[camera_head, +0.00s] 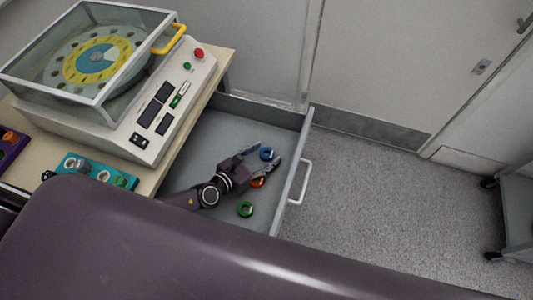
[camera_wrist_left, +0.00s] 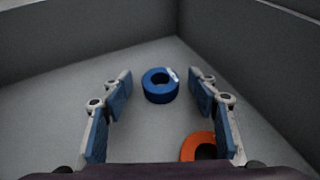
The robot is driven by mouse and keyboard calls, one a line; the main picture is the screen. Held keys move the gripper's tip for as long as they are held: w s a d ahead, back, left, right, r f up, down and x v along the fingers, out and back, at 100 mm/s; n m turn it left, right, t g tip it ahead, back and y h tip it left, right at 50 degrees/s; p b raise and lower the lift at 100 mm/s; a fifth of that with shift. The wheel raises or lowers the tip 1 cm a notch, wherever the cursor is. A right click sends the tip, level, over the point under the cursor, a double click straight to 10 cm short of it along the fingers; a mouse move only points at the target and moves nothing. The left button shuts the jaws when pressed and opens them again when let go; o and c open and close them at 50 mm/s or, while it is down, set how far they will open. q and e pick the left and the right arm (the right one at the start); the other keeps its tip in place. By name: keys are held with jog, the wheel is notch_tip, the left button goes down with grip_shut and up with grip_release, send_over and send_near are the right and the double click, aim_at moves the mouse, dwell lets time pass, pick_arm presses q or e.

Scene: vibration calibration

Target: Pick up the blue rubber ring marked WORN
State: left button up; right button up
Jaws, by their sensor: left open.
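A blue ring (camera_head: 266,154) lies flat on the floor of the open drawer (camera_head: 213,135). In the left wrist view the blue ring (camera_wrist_left: 160,86) shows a small white label at its upper right; its lettering is too small to read. My left gripper (camera_head: 264,153) reaches down into the drawer. In the wrist view my left gripper (camera_wrist_left: 160,98) is open and empty, with its blue-padded fingers spread on both sides, and the ring lies ahead between them. My right gripper is not in view.
An orange ring (camera_wrist_left: 199,146) lies near the right finger, partly hidden. Drawer walls surround the rings. A machine with a clear cover (camera_head: 90,60) and a teal tray (camera_head: 97,170) stand on the bench.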

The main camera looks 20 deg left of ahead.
pick_arm(q)
jog(key=shift+c, duration=1)
jog(key=c, duration=0.9)
jog(key=shift+r, duration=0.1)
